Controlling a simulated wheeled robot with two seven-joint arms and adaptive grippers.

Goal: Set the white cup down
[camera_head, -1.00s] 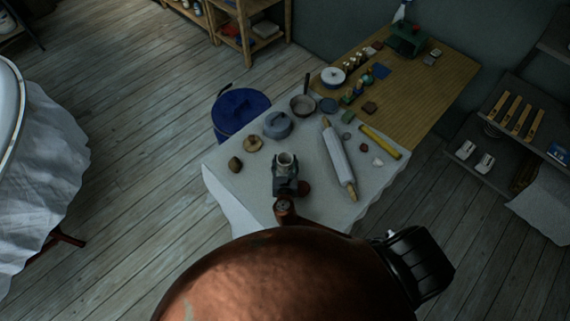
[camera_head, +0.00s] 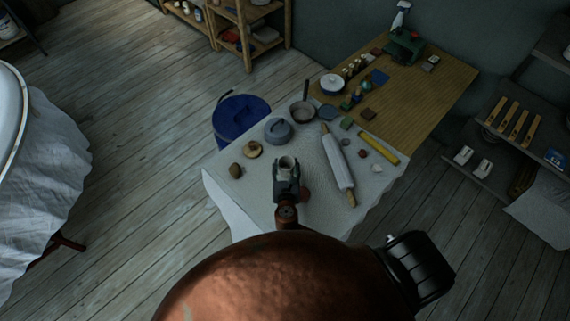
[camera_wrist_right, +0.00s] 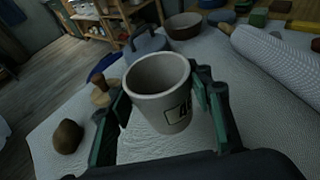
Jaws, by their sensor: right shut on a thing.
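The white cup (camera_wrist_right: 158,92) is upright between the fingers of my right gripper (camera_wrist_right: 160,105), with a dark printed mark on its side. In the head view the cup (camera_head: 286,162) shows at the tip of my right gripper (camera_head: 287,172), over the cloth-covered part of the table (camera_head: 240,190). The gripper is shut on the cup. The wrist view looks across the cup, and I cannot tell whether its base touches the cloth. My left gripper is not in view.
A rolling pin (camera_head: 339,165) lies to the right. A grey lidded pot (camera_head: 278,130), a wooden-knobbed disc (camera_head: 252,149) and a brown lump (camera_head: 236,170) stand beyond and left. A brown bowl (camera_head: 302,110) is farther back. Cloth near the front left is bare.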

